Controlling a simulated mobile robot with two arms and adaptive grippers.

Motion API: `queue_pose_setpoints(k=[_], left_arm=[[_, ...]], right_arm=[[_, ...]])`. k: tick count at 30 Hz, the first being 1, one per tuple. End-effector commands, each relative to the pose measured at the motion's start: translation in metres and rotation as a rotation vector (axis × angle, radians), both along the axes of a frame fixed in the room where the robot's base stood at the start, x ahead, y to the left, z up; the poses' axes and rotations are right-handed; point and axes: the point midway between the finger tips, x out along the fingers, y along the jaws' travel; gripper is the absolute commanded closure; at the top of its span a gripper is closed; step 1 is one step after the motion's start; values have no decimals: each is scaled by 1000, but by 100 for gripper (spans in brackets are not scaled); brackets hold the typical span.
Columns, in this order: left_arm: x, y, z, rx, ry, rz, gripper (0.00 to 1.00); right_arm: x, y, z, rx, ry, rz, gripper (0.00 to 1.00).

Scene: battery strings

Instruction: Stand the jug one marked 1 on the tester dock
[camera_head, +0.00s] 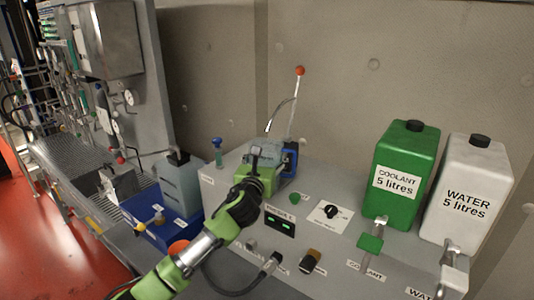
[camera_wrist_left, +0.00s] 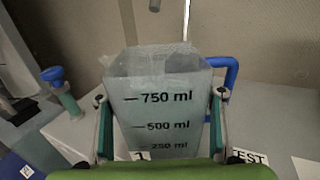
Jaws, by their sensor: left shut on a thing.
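My left gripper (camera_head: 257,180) is shut on a clear, grey-tinted jug (camera_head: 268,150) with a blue handle. In the left wrist view the jug (camera_wrist_left: 163,105) stands about upright between the two fingers (camera_wrist_left: 160,125). It shows marks for 750, 500 and 250 ml, and a small label reading 1 low on its front. A TEST label (camera_wrist_left: 248,158) lies on the grey bench to the right of the jug. The jug's base and the surface under it are hidden by my gripper, so I cannot tell whether it touches the dock. My right gripper is not in view.
A green coolant can (camera_head: 405,170) and a white water can (camera_head: 466,190) stand at the right with taps below. A lit display (camera_head: 280,222) and a black knob (camera_head: 330,211) sit near my gripper. A grey container (camera_head: 181,185) stands at the blue tray (camera_head: 165,232), left.

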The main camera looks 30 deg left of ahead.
Motion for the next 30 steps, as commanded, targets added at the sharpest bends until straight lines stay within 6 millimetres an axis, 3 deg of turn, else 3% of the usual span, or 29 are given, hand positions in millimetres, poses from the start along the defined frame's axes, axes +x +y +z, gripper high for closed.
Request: queue_pose_setpoints(k=[10,11,12,25,30], left_arm=[[0,0,-1,1,-6,-1,82],[0,0,-3,0,-2,0,33],[0,0,-3,0,-2,0,22],[-1,0,1,1,-2,0,21],[-19,-5,-1,3,-4,-2,21]], right_arm=[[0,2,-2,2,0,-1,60],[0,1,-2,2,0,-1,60],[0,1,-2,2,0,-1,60],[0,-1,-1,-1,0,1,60],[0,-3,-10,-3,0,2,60]])
